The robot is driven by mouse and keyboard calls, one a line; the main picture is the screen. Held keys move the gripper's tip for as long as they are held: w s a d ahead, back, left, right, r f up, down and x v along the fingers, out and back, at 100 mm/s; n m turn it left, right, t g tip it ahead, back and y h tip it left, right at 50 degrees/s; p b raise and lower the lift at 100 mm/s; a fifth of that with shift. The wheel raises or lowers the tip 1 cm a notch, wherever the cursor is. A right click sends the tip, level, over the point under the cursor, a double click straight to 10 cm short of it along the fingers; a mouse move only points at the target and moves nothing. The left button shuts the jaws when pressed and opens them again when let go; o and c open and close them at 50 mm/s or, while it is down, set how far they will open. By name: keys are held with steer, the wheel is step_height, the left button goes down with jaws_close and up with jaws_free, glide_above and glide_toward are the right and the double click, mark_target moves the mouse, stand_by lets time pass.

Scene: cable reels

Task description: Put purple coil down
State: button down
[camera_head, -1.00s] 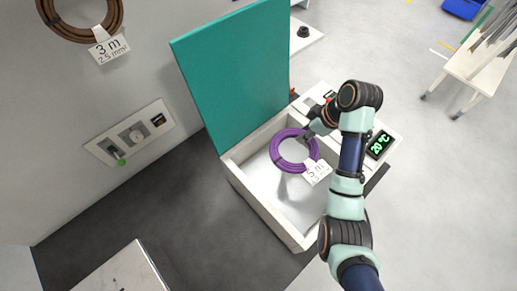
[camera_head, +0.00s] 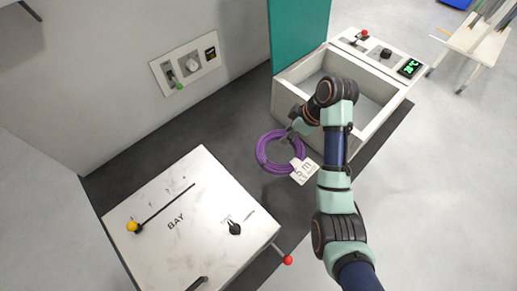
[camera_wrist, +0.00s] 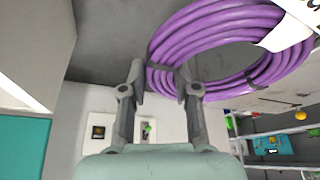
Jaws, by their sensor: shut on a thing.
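The purple coil (camera_head: 266,152) hangs from my gripper (camera_head: 297,127) in the head view, with a white length tag (camera_head: 304,171) on its right side. The coil is in front of the open box, over the dark floor area, and appears to be in the air. In the wrist view the purple coil (camera_wrist: 225,28) fills the upper right, and the fingers of my gripper (camera_wrist: 168,82) are closed on its near edge. Part of the tag shows at the top right corner there.
A white BAY cabinet (camera_head: 150,254) with a yellow knob, a black knob and a red-ended lever stands at lower left. A wall panel (camera_head: 185,66) is at upper left.

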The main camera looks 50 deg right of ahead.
mark_target(283, 163)
step_height(283, 163, down, 20)
steer(key=b, duration=0.4)
steer(key=shift+d+r+b, duration=0.15)
steer(key=shift+b, duration=0.15)
steer(key=c, duration=0.9)
jaws_free()
steer(key=shift+o, duration=0.2)
steer(key=shift+r, duration=0.1)
steer(key=p+v, duration=0.3)
steer(key=v, duration=0.9)
steer(key=shift+s, duration=0.15)
